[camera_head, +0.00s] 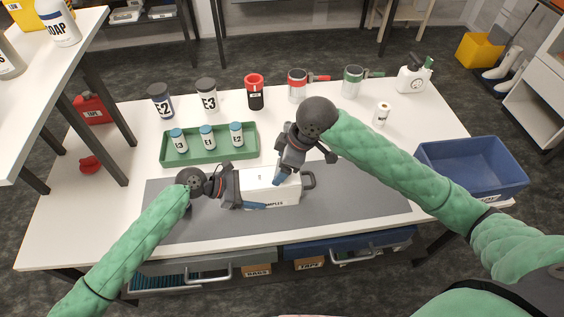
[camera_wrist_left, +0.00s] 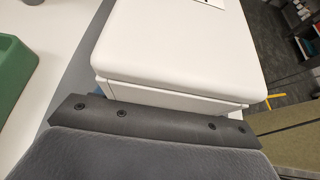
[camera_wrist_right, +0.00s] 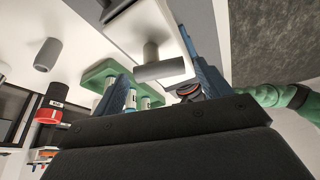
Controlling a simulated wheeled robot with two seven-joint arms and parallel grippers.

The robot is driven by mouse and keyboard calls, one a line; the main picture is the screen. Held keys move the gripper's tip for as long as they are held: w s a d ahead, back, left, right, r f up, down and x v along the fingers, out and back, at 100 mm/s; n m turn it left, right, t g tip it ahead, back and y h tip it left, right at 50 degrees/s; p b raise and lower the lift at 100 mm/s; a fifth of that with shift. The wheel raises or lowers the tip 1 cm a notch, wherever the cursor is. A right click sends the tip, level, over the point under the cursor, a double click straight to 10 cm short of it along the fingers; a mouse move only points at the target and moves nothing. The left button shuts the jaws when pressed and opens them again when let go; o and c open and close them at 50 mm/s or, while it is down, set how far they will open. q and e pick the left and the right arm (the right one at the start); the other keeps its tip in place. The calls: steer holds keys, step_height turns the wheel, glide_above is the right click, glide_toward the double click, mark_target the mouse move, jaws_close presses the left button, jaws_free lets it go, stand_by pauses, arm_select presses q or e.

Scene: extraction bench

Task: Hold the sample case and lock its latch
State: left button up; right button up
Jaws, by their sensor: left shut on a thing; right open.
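The white sample case (camera_head: 258,188) stands on the grey mat near the middle of the bench. The case's white lid fills much of the left wrist view (camera_wrist_left: 180,45). My right gripper (camera_head: 284,177) is open over the right part of the case, pointing down. In the right wrist view a grey T-shaped piece (camera_wrist_right: 160,65), perhaps the latch, shows between its blue fingers. My right gripper hides that spot in the head view.
A green tray (camera_head: 210,157) with several blue-capped bottles sits behind the case. Jars E2 (camera_head: 161,100) and E3 (camera_head: 206,95), a red-topped container (camera_head: 254,92) and mugs line the back. A blue bin (camera_head: 470,168) is at the right. The grey mat (camera_head: 360,207) is clear right of the case.

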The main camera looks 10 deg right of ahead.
steer(key=c, duration=1)
steer(key=m, duration=0.2)
steer(key=m+t, duration=0.1)
steer(key=shift+a+m+t, duration=0.2)
steer(key=shift+m+t, duration=0.1)
steer(key=shift+m, duration=0.1)
steer(key=m, duration=0.1)
steer(key=m+t+h, duration=0.1)
steer(key=m, duration=0.1)
steer(key=shift+a+m, duration=0.2)
steer(key=shift+m, duration=0.1)
steer(key=m+h, duration=0.1)
steer(key=m, duration=0.2)
steer(key=shift+a+m+h, duration=0.2)
steer(key=shift+m+h, duration=0.1)
steer(key=shift+h, duration=0.1)
steer(key=shift+w+m+t+h, duration=0.15)
steer(key=shift+m+h, duration=0.2)
steer(key=shift+m, duration=0.55)
steer(key=shift+w+m+t+h, duration=0.15)
steer(key=shift+m+h, duration=0.2)
steer(key=shift+m, duration=0.55)
